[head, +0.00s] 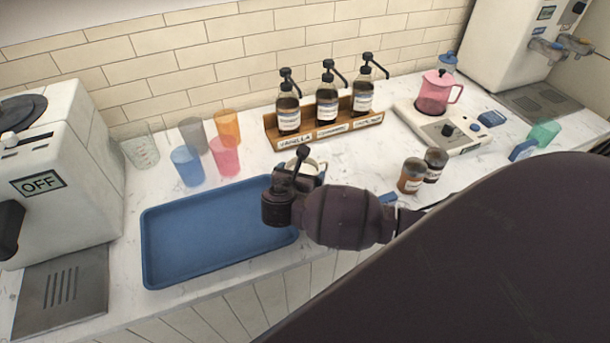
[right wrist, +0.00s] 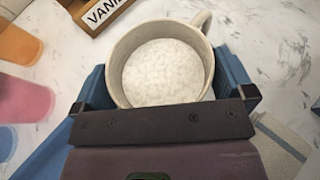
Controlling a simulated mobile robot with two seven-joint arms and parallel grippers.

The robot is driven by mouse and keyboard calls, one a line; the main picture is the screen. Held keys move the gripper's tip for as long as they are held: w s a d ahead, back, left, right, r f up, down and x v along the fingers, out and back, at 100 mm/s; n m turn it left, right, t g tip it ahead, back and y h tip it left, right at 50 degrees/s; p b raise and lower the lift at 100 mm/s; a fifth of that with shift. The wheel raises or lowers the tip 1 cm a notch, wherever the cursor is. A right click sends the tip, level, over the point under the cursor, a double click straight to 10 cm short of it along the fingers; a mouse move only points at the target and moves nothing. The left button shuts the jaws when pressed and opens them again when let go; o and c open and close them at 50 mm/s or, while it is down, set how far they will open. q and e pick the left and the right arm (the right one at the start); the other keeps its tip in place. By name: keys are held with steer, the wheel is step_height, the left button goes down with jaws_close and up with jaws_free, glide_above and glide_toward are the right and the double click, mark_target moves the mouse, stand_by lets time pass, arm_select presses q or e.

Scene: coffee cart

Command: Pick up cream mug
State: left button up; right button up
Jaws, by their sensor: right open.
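The cream mug (right wrist: 165,65) shows from above in the right wrist view, with its handle at the upper right. In the head view the mug (head: 318,166) stands on the counter just behind the tray's right end, mostly hidden by my right gripper. My right gripper (head: 290,180) is over the mug. In the right wrist view its open blue-padded fingers (right wrist: 165,88) lie on either side of the mug's near part. I cannot tell whether the pads touch it. My left gripper is not in view.
A blue tray (head: 205,235) lies left of the gripper. Several coloured cups (head: 187,165) stand behind it. A wooden rack (head: 325,132) with syrup bottles is behind the mug. Two brown jars (head: 411,176) stand right, before a scale (head: 440,130) with a pink pitcher (head: 434,92).

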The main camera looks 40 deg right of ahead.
steer(key=shift+c, duration=0.5)
steer(key=c, duration=0.7)
steer(key=shift+r, duration=0.1)
